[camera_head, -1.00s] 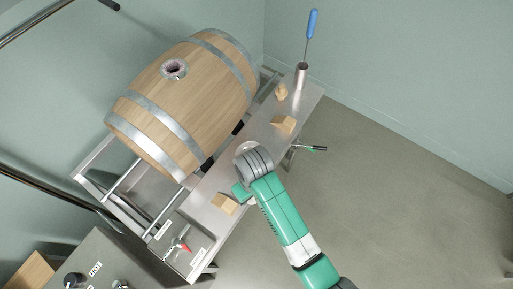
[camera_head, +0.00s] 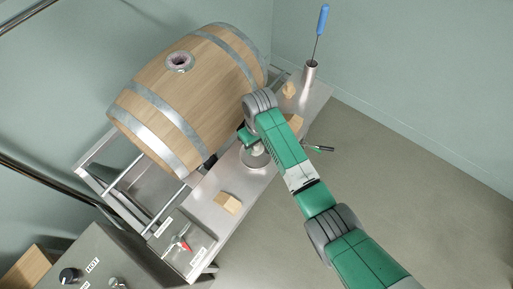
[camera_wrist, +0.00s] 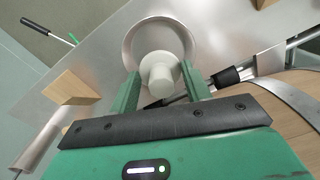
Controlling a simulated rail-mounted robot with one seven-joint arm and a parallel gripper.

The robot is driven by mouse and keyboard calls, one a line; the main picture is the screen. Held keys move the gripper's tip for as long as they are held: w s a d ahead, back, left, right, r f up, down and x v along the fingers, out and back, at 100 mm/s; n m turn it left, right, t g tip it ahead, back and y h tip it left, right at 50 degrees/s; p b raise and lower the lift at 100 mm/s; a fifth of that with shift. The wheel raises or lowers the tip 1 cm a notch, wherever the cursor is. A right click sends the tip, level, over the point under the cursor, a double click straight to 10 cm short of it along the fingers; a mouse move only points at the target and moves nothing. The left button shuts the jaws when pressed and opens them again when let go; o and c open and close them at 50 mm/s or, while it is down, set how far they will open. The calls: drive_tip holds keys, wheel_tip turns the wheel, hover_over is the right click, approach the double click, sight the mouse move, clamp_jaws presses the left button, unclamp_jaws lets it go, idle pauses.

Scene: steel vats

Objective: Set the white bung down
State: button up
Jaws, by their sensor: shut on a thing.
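The white bung (camera_wrist: 159,77) is between the two fingers of my gripper (camera_wrist: 160,90) in the wrist view, and the gripper is shut on it. Behind it lies a round, shallow steel dish (camera_wrist: 134,42); the bung overlaps its near part in the picture. I cannot tell whether the bung touches the dish. In the head view the dish (camera_head: 246,160) sits on the narrow steel bench (camera_head: 198,205), beside the barrel. My gripper (camera_head: 250,138) is over or near the dish there, its fingers mostly hidden by my arm.
A wooden barrel (camera_head: 150,80) with an open bung hole (camera_head: 180,62) lies on a rack along the bench. Wooden wedges (camera_head: 228,203) stand on the bench. A steel tube (camera_head: 310,72) holds a blue-handled tool (camera_head: 323,20). A valve panel (camera_head: 180,246) is at the near end.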

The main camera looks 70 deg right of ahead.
sight(257, 149)
drive_tip(key=shift+f+b, duration=0.3)
drive_tip(key=shift+f, duration=1.3)
drive_tip(key=shift+f, duration=0.15)
drive_tip(key=o, duration=1)
drive_tip(key=shift+c, duration=0.2)
drive_tip(key=r+p, duration=0.1)
drive_tip(key=r, duration=0.5)
drive_tip(key=r+p, duration=0.1)
drive_tip(key=r, duration=0.5)
drive_tip(key=shift+s+d+r, duration=0.15)
drive_tip(key=shift+s, duration=0.05)
